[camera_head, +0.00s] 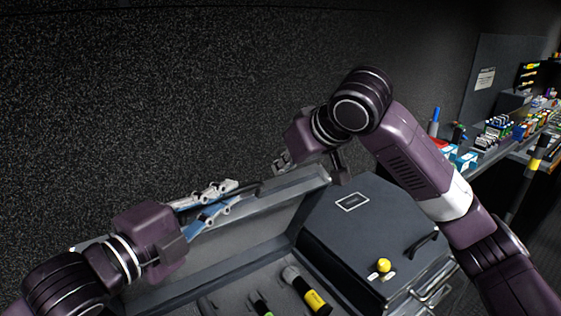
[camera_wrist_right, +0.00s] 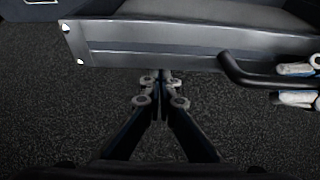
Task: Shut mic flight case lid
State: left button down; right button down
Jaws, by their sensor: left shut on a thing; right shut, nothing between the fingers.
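The grey mic flight case lid (camera_head: 245,240) stands raised at the back of the open case in the head view. Microphones, one with a yellow band (camera_head: 314,298), lie in the case's lined interior. My left gripper (camera_head: 208,204) is shut at the lid's upper edge. The right wrist view shows the lid's dark bar handle (camera_wrist_right: 255,78) running between the left fingertips (camera_wrist_right: 300,84). My right gripper (camera_wrist_right: 160,92) is shut and empty close to the lid's edge (camera_wrist_right: 150,55); contact is unclear. In the head view it is partly hidden behind the lid's right end.
A dark closed box (camera_head: 345,225) with a label and a yellow knob (camera_head: 383,265) stands right of the open case. A shelf (camera_head: 490,150) with several small coloured items is at the far right. A dark speckled wall (camera_head: 180,90) rises behind the lid.

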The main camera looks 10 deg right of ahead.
pick_arm(q)
jog(key=shift+f, duration=0.1)
pick_arm(e)
jog(key=shift+s+d+f, duration=0.15)
jog(key=shift+s+f, duration=0.05)
jog(key=shift+s, duration=0.15)
pick_arm(q)
jog(key=shift+w+a, duration=0.15)
jog(key=shift+a, duration=0.1)
pick_arm(e)
jog(key=shift+s+d+f+t, duration=0.1)
jog(key=shift+s+f+t, duration=0.05)
jog(key=shift+s, duration=0.25)
jog(key=shift+s+d+f+t, duration=0.1)
jog(key=shift+s+t, duration=0.05)
jog(key=shift+s, duration=0.2)
pick_arm(q)
jog(key=shift+d, duration=0.15)
pick_arm(e)
jog(key=shift+d, duration=0.15)
pick_arm(q)
jog(key=shift+d, duration=0.1)
jog(key=c, duration=2)
grip_release()
jog(key=shift+s, duration=0.25)
jog(key=shift+s, duration=0.1)
